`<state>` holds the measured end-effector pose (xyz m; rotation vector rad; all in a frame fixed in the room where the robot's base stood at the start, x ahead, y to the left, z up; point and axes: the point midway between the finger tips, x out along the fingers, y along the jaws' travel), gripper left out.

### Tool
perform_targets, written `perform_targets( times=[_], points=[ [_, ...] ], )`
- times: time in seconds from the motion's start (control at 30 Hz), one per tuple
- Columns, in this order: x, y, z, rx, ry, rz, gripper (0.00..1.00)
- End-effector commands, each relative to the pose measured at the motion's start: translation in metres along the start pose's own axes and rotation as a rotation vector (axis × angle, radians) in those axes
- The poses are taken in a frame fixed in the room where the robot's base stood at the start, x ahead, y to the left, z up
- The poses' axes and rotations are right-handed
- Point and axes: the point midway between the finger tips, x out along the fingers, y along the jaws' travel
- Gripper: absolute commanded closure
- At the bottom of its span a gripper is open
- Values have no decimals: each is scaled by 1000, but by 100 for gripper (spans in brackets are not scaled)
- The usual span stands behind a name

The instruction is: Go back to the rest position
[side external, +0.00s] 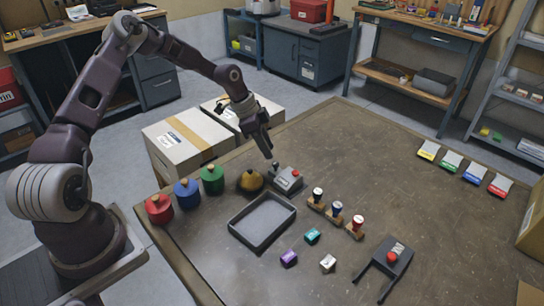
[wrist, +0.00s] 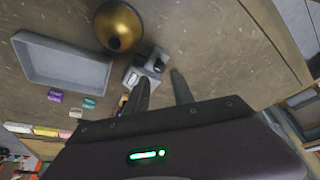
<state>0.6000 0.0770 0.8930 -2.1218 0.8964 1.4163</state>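My gripper (side external: 270,154) hangs above the table, just over the back left end of a grey box with a red button (side external: 288,180). A small dark knob (side external: 275,165) on that box stands right below my fingertips. In the wrist view, my two fingers (wrist: 160,88) are apart with nothing held between them. The dark knob (wrist: 156,63) shows just beyond the fingertips there. I cannot tell whether a finger touches it.
A brass dome (side external: 250,181) and a grey tray (side external: 262,221) stand close by. Green (side external: 212,180), blue (side external: 187,194) and red (side external: 159,209) canisters line the left edge. Stamps (side external: 337,213) stand to the right. The table's back middle is clear.

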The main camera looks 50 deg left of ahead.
Motion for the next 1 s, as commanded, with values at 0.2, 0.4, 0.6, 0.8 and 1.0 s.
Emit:
perform_targets(
  times=[0.2,0.4,0.6,0.8,1.0],
  points=[
    [-21,0,0,0,-1,0,70],
    [-21,0,0,0,0,1,70],
    [-65,31,-19,13,-109,-39,70],
    [-179,121,-33,-120,-275,-225,70],
    [-271,227,-12,-400,-184,-399,70]
  ],
)
